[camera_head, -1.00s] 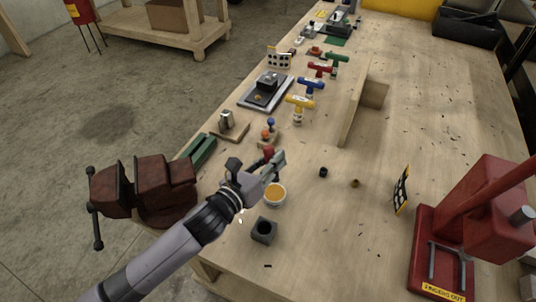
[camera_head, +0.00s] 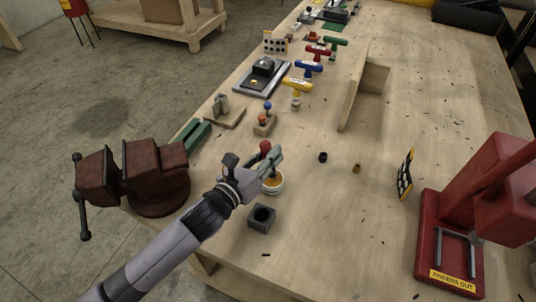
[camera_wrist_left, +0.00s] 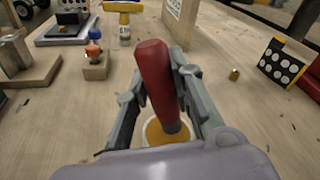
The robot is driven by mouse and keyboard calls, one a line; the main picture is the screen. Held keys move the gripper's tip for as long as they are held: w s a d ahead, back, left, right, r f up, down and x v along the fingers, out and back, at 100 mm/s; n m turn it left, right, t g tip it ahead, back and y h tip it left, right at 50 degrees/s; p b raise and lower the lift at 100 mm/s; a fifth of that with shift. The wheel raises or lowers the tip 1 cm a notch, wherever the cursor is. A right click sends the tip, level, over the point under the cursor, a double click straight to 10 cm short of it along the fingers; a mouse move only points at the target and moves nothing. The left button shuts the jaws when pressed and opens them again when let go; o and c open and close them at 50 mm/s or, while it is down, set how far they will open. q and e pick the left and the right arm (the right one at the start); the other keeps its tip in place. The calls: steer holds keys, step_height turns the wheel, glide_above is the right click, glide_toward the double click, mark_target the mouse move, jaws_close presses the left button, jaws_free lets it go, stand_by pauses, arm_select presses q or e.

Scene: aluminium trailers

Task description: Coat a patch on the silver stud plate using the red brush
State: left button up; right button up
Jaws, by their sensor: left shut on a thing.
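My left gripper (camera_head: 271,162) is shut on the red brush (camera_wrist_left: 155,80), whose handle stands up, slightly tilted, between the fingers. Its red top also shows in the head view (camera_head: 265,147). The brush's lower end is over or in a small white cup of orange-yellow paste (camera_head: 272,185); the bristles are hidden, so I cannot tell how deep. The cup also shows in the wrist view (camera_wrist_left: 153,134). A silver-grey plate with a dark block on it (camera_head: 247,88) lies farther back on the bench; I cannot make out studs on it. My right gripper is not in view.
A dark square holder (camera_head: 261,218) stands just in front of the cup. A red vise (camera_head: 150,175) is at the left edge. Coloured T-handles (camera_head: 297,87) stand behind, beside an upright wooden board (camera_head: 352,95). A red press (camera_head: 475,225) is at right. The bench middle is mostly clear.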

mark_target(268, 146)
arm_select(q)
steer(key=shift+f+b, duration=0.35)
steer(key=shift+f, duration=0.25)
stand_by(0.6)
stand_by(0.5)
step_height(268, 146, up, 6)
steer(key=p, duration=0.6)
steer(key=shift+r+p, duration=0.2)
steer(key=shift+p, duration=0.1)
steer(key=shift+r+p, duration=0.3)
steer(key=shift+r, duration=0.05)
